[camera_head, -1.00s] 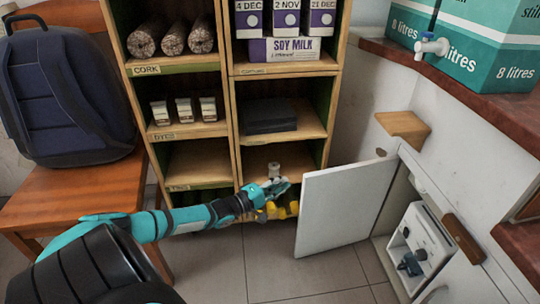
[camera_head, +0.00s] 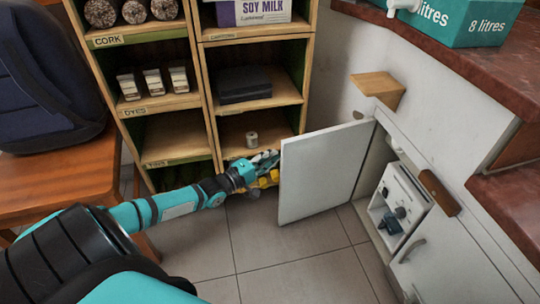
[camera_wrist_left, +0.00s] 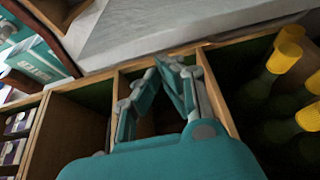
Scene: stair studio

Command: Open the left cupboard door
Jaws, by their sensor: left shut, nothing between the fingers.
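The left cupboard door (camera_head: 322,172) is a white panel that stands swung open, out from the low white cupboard on the right. Inside the opening a white box with a dark tap-like knob (camera_head: 393,205) shows. My left gripper (camera_head: 268,163) is at the door's left edge, on the shelf side, partly hidden behind the door. In the left wrist view its teal fingers (camera_wrist_left: 168,72) are shut with nothing between them. I cannot tell whether it touches the door. My right gripper is not in view.
A wooden shelf unit (camera_head: 207,118) stands just behind my left gripper. Yellow-capped bottles (camera_wrist_left: 282,60) stand close by in it. A wooden chair (camera_head: 60,185) with a backpack (camera_head: 45,85) is at left. The tiled floor (camera_head: 270,255) before the door is clear.

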